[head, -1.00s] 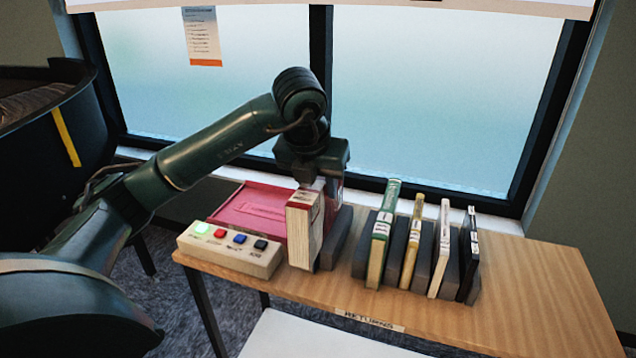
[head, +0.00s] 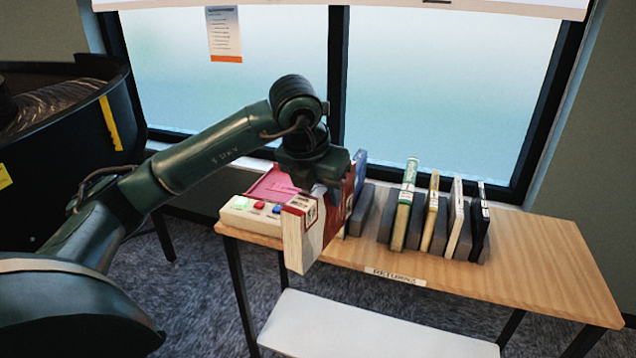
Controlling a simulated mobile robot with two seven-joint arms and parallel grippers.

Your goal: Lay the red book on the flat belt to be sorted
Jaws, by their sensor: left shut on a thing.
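The red book (head: 336,219) is upright and slightly tilted, its pale page edges facing the front. My left gripper (head: 325,188) is shut on its upper part and holds it over the front edge of the wooden returns table, beside the grey dividers. The gripper's fingertips are partly hidden by the book and wrist. No flat belt can be clearly made out. A black curved-walled unit (head: 70,130) with a yellow stripe and a ribbed brownish surface inside stands at the left. My right gripper is not in view.
On the table (head: 545,265), green (head: 405,205), yellow (head: 430,215), white (head: 455,220) and black (head: 480,225) books stand between grey dividers. A button box (head: 250,217) and a pink tray (head: 272,186) are at the left end. The table's right end is clear.

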